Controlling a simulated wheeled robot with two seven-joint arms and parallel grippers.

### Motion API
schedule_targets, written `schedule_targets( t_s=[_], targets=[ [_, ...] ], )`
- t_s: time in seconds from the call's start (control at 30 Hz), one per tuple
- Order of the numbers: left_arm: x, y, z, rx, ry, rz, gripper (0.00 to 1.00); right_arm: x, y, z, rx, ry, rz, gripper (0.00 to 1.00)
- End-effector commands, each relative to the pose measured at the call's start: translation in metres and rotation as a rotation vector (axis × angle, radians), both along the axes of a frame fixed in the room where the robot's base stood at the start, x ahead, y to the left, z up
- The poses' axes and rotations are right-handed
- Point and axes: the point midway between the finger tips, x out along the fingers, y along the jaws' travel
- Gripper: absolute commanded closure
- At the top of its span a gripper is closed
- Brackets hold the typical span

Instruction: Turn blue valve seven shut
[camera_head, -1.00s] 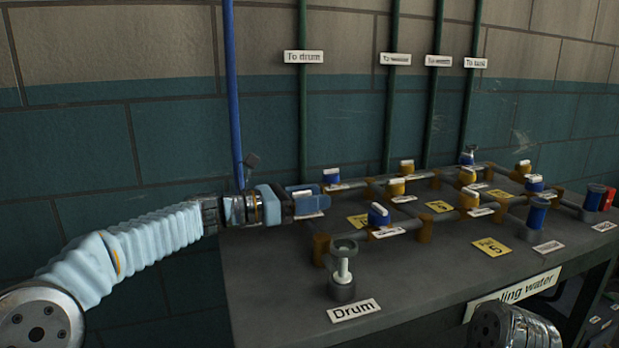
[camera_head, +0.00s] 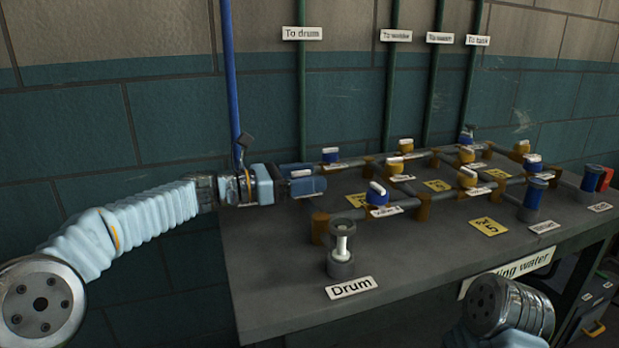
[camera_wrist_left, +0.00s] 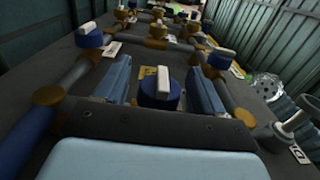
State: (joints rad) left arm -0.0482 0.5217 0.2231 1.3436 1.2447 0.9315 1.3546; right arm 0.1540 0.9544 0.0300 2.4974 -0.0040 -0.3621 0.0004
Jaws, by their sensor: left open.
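My left gripper (camera_head: 308,184) is at the left end of the pipework on the bench, its fingers pointing right. In the left wrist view its two blue fingers (camera_wrist_left: 160,88) are apart. A blue valve with a white bar handle (camera_wrist_left: 162,90) stands between them, with gaps visible at its sides. In the head view the fingers largely hide this valve; only its white handle (camera_head: 300,174) shows clearly. I cannot read its number. Other blue valves with white handles stand at the back (camera_head: 330,155) and nearer the middle (camera_head: 377,194). My right gripper is out of view.
Orange valves (camera_head: 467,177) and grey pipes with orange joints cover the bench (camera_head: 262,295). A Drum outlet (camera_head: 341,250) stands at the front left. Blue cylinders (camera_head: 535,195) stand at the right. Vertical pipes run up the wall. The bench's front left is clear.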

Motion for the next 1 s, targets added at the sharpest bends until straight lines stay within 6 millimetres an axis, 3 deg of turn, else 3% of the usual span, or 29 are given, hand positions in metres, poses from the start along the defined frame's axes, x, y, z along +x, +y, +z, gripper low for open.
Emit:
schedule_targets(
  t_s=[0.5, 0.7, 1.0],
  targets=[
    [-0.032, 0.108, -0.001, 0.001, 0.000, 0.004, 0.31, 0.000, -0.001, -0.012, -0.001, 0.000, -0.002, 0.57],
    [-0.038, 0.123, -0.001, 0.001, 0.000, 0.001, 0.31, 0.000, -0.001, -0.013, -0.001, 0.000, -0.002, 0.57],
    [-0.038, 0.124, -0.001, 0.000, 0.000, 0.000, 0.31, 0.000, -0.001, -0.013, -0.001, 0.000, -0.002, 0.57]
  ],
)
